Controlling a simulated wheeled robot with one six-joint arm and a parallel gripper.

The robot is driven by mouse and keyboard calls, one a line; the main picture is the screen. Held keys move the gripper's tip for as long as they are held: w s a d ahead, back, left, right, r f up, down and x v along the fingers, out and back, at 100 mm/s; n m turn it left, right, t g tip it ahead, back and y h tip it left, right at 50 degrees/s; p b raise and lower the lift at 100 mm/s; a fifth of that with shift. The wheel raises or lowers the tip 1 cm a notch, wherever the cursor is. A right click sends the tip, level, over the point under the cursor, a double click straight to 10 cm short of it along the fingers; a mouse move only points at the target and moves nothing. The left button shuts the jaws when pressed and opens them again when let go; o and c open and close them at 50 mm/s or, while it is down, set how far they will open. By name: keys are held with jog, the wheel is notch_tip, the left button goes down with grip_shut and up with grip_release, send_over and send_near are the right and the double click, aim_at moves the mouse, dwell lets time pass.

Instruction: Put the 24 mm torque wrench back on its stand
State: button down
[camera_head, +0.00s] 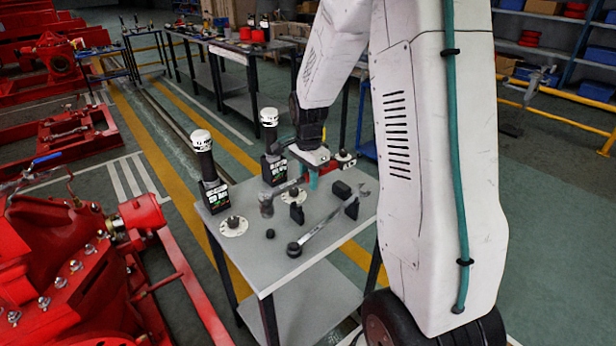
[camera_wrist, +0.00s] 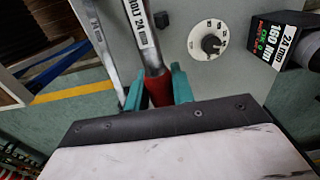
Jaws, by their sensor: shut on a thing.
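My gripper (camera_wrist: 158,90) has its teal fingers on both sides of the red grip of a wrench (camera_wrist: 157,92) and is shut on it. The steel shaft carries a label ending in 24 and runs up out of the wrist view; its far end is cut off there. In the head view my gripper (camera_head: 313,178) is low over the far part of the grey table (camera_head: 262,258), and the held wrench is partly hidden by it. I cannot tell which fixture is the wrench's stand; black upright blocks (camera_head: 297,213) stand on the table.
A second long wrench (camera_head: 322,228) lies across the table's right side; a steel shaft (camera_wrist: 95,40) shows left of the held one. Two tall black tools (camera_head: 208,175) (camera_head: 270,145) stand upright. A round dial plate (camera_wrist: 209,40) lies nearby. Red pump machinery (camera_head: 60,270) is at left.

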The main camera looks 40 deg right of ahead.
jog(key=shift+f, duration=3.95)
jog(key=c, duration=1.1)
grip_release()
notch_tip(320, 180, up, 8)
jog(key=shift+f, duration=0.1)
